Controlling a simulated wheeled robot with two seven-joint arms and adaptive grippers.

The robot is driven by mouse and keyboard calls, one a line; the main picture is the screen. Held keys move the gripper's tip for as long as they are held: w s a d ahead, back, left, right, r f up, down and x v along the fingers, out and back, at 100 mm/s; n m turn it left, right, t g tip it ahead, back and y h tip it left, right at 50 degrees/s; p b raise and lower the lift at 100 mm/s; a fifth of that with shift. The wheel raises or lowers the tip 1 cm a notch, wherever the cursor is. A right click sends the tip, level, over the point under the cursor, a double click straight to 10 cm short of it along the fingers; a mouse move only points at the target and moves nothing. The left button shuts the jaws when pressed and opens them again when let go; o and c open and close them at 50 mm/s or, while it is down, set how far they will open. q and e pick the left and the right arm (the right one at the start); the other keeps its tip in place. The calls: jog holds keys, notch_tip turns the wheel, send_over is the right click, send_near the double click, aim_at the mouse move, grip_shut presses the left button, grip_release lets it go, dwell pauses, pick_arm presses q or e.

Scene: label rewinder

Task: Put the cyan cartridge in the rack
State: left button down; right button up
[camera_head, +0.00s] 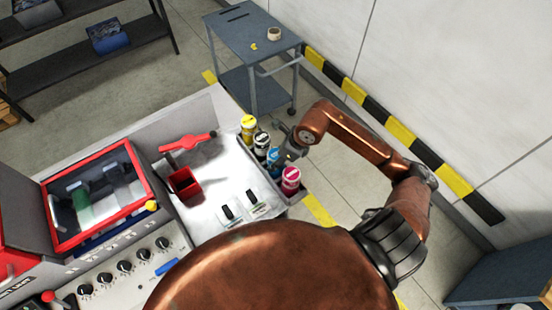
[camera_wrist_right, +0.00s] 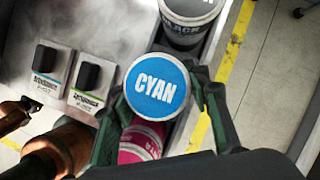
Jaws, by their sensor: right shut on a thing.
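The cyan cartridge (camera_head: 273,155) stands in the row at the machine's right edge, between the black cartridge (camera_head: 261,139) and the magenta cartridge (camera_head: 290,178). Its blue "CYAN" cap (camera_wrist_right: 157,87) faces the right wrist camera. My right gripper (camera_head: 284,152) is shut on the cyan cartridge, with a finger on either side in the wrist view. The rack (camera_head: 299,194) is a narrow grey tray along the machine's edge. The cartridge's lower end is hidden, so I cannot tell whether it touches the rack floor.
A yellow cartridge (camera_head: 248,124) stands at the row's far end. Two labelled black switches (camera_head: 227,212) and a red open box (camera_head: 184,184) are on the machine top left of the row. A grey cart (camera_head: 247,42) stands beyond, with open floor between.

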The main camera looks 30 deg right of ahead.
jog(key=o, duration=1.7)
jog(key=v, duration=1.2)
